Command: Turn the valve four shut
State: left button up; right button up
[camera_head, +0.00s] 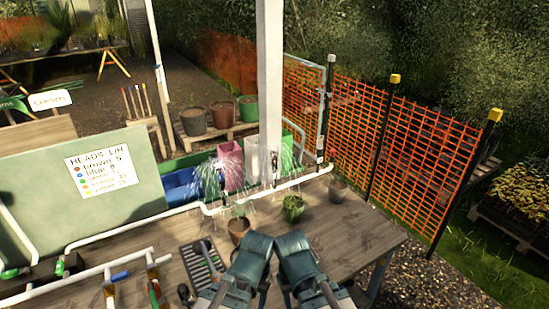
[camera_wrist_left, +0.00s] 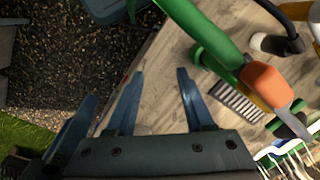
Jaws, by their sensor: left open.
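My left gripper (camera_wrist_left: 160,72) shows in the left wrist view with its blue fingers apart and nothing between them. The white pipework (camera_head: 90,272) with green and blue fittings is at lower left. I cannot tell which valve is four.
Potted plants (camera_head: 238,229) stand on the wooden table (camera_head: 345,235). A dark slotted tray (camera_head: 203,265) lies left of my grippers. Water sprays near the white rear pipe (camera_head: 300,180). A green board with a sign (camera_head: 101,171) stands left. The table's right side is clear.

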aim_at(60, 263)
jog(key=k+u, duration=0.2)
jog(key=i+u, duration=0.2)
jog(key=u, duration=1.35)
jog(key=i+j+z, duration=0.15)
jog(key=j, duration=0.2)
